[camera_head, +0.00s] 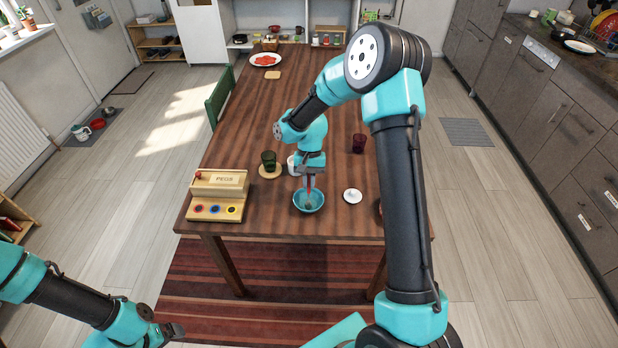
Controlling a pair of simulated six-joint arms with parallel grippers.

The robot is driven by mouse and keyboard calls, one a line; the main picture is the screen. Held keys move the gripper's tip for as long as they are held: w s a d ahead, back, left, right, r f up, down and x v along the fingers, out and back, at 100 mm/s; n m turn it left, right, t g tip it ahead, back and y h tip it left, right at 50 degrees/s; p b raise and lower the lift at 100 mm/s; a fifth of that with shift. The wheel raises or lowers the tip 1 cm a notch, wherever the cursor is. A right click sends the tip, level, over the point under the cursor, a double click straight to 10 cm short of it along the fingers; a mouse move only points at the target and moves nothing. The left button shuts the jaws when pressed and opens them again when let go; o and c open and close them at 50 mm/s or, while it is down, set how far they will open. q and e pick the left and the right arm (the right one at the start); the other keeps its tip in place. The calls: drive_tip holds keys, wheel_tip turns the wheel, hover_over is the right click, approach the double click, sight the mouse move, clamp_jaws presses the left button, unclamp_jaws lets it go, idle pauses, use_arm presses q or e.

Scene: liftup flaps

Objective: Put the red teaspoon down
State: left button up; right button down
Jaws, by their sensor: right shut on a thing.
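My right gripper (309,176) points down over the table's front middle and is shut on the red teaspoon (310,188). The teaspoon is small and thin here and hangs down over a turquoise bowl (299,208). I cannot tell whether its lower end touches the bowl. My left gripper (172,331) is low at the bottom left, off the table; its jaws are too small and dark to read.
A small white dish (352,196) and a dark red glass (359,143) are to the right.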

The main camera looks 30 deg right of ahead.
drive_tip(key=c, duration=1.1)
unclamp_jaws()
drive_tip(key=shift+r, duration=3.5)
